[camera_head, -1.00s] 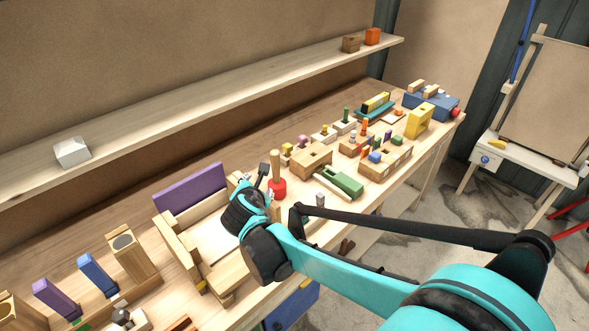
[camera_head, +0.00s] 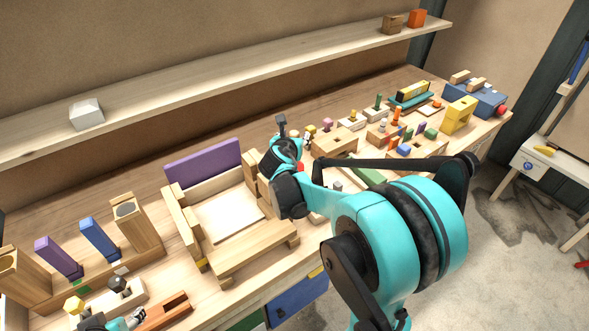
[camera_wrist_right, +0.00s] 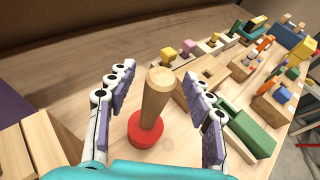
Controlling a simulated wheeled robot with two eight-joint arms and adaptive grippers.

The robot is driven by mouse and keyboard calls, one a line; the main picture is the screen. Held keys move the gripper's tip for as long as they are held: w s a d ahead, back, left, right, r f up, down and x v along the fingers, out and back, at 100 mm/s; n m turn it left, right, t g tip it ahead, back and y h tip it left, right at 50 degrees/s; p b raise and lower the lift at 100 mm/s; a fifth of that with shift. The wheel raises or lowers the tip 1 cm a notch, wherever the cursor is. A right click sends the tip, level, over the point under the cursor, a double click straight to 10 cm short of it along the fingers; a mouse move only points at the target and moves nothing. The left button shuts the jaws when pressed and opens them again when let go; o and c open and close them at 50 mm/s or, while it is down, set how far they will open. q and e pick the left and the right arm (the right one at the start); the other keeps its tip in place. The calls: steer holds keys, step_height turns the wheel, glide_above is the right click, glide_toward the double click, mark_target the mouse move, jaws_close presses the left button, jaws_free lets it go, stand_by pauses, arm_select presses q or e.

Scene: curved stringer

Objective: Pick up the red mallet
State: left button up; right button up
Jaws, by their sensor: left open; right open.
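The red mallet (camera_wrist_right: 146,130) stands upright on the bench, red head down and light wooden handle up. In the right wrist view its handle rises between the two spread fingers of my right gripper (camera_wrist_right: 157,80), which is open. A clear gap shows between the handle and each finger. In the head view my right wrist hides nearly all of the mallet; only a sliver of red (camera_head: 301,166) shows. My left gripper (camera_head: 124,322) is only partly in view at the bottom left edge of the head view, open, away from the mallet.
A green and wooden toy (camera_wrist_right: 240,125) lies close to the right of my right gripper. Several wooden toys and blocks (camera_head: 335,142) crowd the bench behind. A wooden tray with a purple back (camera_head: 204,160) stands left of my right wrist. A shelf (camera_head: 220,78) runs above the bench.

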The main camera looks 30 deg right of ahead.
steer(key=shift+w+d+f, duration=0.1)
steer(key=shift+w+d, duration=0.05)
steer(key=shift+w, duration=0.05)
steer(key=shift+s, duration=0.1)
steer(key=shift+c, duration=0.9)
jaws_close()
steer(key=shift+r, duration=0.25)
